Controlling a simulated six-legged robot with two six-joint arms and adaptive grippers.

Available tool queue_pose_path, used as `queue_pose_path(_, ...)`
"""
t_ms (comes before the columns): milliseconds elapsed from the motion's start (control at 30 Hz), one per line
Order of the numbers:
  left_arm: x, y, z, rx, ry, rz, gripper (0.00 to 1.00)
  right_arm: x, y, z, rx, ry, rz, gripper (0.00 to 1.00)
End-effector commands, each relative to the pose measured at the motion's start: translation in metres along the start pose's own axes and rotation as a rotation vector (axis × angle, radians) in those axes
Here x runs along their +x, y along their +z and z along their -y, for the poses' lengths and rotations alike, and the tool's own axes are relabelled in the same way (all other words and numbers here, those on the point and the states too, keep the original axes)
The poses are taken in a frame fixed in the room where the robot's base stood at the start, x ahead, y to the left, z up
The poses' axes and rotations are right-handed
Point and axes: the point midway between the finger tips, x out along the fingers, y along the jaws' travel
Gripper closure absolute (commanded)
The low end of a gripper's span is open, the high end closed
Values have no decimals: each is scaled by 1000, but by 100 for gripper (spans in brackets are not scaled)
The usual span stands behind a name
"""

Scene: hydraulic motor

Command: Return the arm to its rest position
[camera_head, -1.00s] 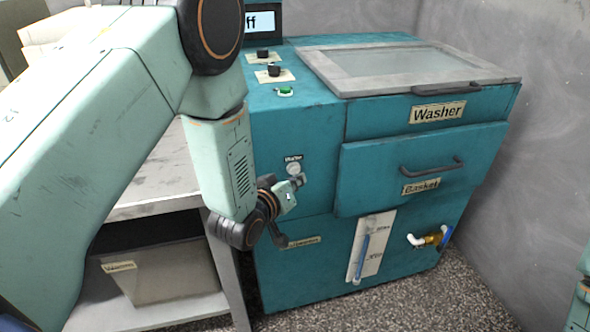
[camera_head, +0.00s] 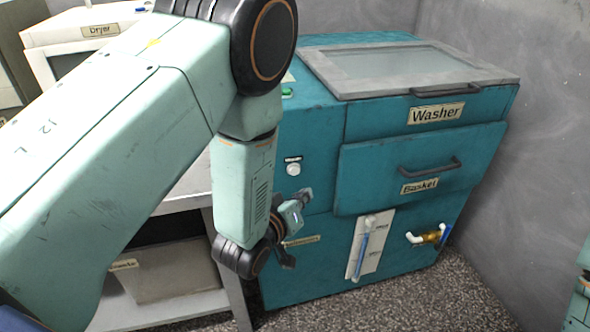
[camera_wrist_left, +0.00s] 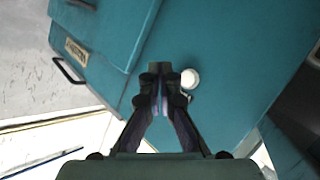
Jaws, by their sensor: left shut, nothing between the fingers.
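My left arm comes in from the left in the head view, bent downward at a large dark joint. My left gripper (camera_head: 306,194) is in front of the teal washer (camera_head: 318,160), beside its lower left front. In the left wrist view the left gripper (camera_wrist_left: 160,80) has its two dark fingers together and empty. A round white knob (camera_wrist_left: 190,78) on the teal panel shows just right of the fingertips; the head view shows this knob (camera_head: 293,170) above the gripper. I cannot tell the exact gap to the panel. My right gripper is not in view.
The washer has a lid with a handle (camera_head: 445,90), a Basket drawer (camera_head: 420,165) and a brass valve (camera_head: 432,238). A grey table with a bin (camera_head: 165,275) on its lower shelf stands at left. A dryer (camera_head: 90,30) is behind. Speckled floor lies in front.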

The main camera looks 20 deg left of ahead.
Motion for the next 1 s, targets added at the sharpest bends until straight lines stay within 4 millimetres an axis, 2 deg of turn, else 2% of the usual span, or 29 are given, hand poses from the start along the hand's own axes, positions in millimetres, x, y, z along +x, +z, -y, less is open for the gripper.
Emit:
queue_pose_path(400, 0, 2, 2, 25, -6, 10, 100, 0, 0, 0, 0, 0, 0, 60)
queue_pose_path(467, -1, 12, 8, 76, -30, 52, 100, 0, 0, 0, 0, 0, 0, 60)
queue_pose_path(533, -13, 35, 24, 155, -88, 158, 100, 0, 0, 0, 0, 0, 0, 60)
queue_pose_path(667, -60, 93, 67, 273, -205, 421, 100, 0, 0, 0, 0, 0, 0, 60)
queue_pose_path(800, -125, 150, 103, 329, -288, 692, 100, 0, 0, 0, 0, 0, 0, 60)
queue_pose_path(900, -177, 184, 120, 339, -329, 878, 100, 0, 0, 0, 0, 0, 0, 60)
queue_pose_path(1000, -227, 209, 130, 323, -360, 1034, 100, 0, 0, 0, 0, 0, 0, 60)
